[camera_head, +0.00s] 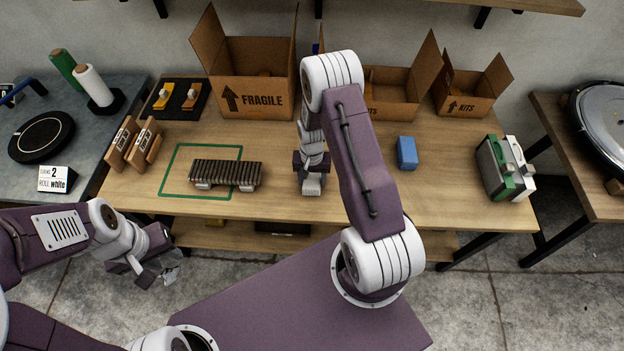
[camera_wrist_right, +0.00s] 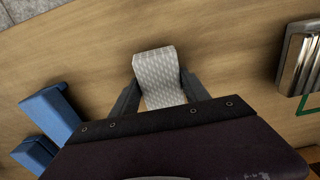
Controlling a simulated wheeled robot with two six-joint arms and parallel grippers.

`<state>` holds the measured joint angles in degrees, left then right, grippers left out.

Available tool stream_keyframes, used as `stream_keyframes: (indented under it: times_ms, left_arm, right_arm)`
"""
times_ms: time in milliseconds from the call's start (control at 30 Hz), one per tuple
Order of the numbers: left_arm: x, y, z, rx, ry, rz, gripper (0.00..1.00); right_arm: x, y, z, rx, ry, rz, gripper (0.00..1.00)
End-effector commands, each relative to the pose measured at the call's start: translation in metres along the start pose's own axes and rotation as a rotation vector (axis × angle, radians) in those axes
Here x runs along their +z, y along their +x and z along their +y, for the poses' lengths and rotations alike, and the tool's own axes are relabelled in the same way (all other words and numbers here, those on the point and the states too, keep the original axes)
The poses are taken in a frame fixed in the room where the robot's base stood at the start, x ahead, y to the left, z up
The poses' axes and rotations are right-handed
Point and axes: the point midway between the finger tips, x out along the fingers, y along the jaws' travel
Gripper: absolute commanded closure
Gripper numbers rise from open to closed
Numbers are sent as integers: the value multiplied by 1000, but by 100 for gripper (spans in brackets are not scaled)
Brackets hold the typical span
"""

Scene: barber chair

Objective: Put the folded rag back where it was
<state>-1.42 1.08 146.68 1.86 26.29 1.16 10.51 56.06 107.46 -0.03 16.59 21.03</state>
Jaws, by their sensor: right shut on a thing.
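The folded rag (camera_wrist_right: 160,78) is pale grey-white with a fine pattern. In the right wrist view it sits between the two fingers of my right gripper (camera_wrist_right: 158,95), which is shut on it. In the head view my right gripper (camera_head: 312,172) points down over the middle of the table, with the pale rag (camera_head: 312,185) at its tips. I cannot tell whether the rag touches the tabletop. My left gripper (camera_head: 160,270) is empty, its fingers apart, in front of the table's near edge at lower left.
A ribbed dark rack (camera_head: 226,173) lies over a green outline (camera_head: 180,153) left of my right gripper. A blue block (camera_head: 406,152) stands to the right, and a green-and-white case (camera_head: 505,168) farther right. Open cardboard boxes (camera_head: 257,98) line the back. Bare wood (camera_head: 430,205) is free at front right.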

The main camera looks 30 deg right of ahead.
Motion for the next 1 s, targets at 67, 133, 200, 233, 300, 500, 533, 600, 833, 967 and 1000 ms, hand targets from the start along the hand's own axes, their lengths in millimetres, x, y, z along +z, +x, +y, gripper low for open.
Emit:
stream_keyframes:
  times_ms: [67, 133, 200, 233, 300, 500, 533, 600, 833, 967, 1000]
  left_arm:
    - [0, 0, 0, 0, 0, 0, 64]
    - [0, 0, 0, 0, 0, 0, 64]
    - [0, 0, 0, 0, 0, 0, 64]
    - [0, 0, 0, 0, 0, 0, 64]
    - [0, 1, 0, 0, 0, 0, 64]
    - [0, 2, 0, 0, 0, 0, 64]
    - [0, 2, 0, 0, 0, 0, 64]
    - [0, 2, 0, 0, 0, 0, 64]
    - [0, -1, 0, 0, 0, 0, 64]
    - [0, -1, 0, 0, 0, 0, 64]
    - [0, -1, 0, 0, 0, 0, 64]
  right_arm:
    - [0, 3, 0, -1, 0, 2, 90]
    - [-1, 3, 0, -1, 0, 3, 90]
    - [-1, 3, 0, -1, 0, 2, 90]
    - [-1, 3, 0, -1, 0, 2, 90]
    - [0, 4, 0, -1, 0, 2, 90]
    - [0, 6, 0, -1, 0, 2, 25]
    - [0, 6, 0, -1, 0, 2, 25]
    - [0, 6, 0, -1, 0, 2, 25]
    - [0, 2, 0, -1, 0, 2, 25]
    - [-2, -13, 0, -2, 0, 6, 25]
    - [-2, -21, 0, -2, 0, 6, 25]
